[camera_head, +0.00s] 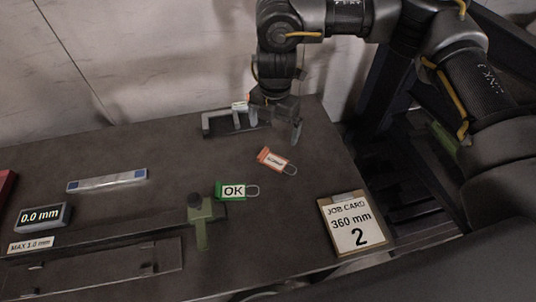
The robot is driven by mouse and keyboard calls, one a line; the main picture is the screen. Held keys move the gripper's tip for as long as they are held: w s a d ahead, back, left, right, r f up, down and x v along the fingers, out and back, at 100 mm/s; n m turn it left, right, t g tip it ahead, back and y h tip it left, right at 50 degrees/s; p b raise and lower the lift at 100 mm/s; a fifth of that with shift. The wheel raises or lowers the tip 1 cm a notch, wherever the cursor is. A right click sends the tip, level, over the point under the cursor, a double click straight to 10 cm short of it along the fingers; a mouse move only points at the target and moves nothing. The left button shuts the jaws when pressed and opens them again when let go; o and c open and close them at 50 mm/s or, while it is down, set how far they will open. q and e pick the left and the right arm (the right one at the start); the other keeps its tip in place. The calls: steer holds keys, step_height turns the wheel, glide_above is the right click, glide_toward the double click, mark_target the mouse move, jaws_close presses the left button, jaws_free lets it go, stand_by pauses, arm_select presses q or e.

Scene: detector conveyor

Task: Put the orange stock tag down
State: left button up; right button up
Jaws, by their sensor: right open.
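The orange stock tag (277,160) lies on the dark table, tilted, with a white label and a wire loop at its right end. My right gripper (272,129) is above and behind the tag, near the back of the table, with its jaws apart. The tag is clear of the fingers. The label's writing is too small to read for certain. My left gripper is not in the picture.
A green OK tag (233,191) lies beside a green clamp-like piece (201,218). A job card (353,223) reads 360 mm, 2. A grey bracket (222,121) stands behind. A 0.0 mm display (42,217) and a bar (107,181) are left. Bare table lies at centre right.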

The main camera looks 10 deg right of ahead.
mark_target(273, 160)
steer(key=shift+f+p, duration=0.5)
steer(key=shift+f, duration=5.5)
steer(key=shift+c, duration=0.4)
steer(key=c, duration=1)
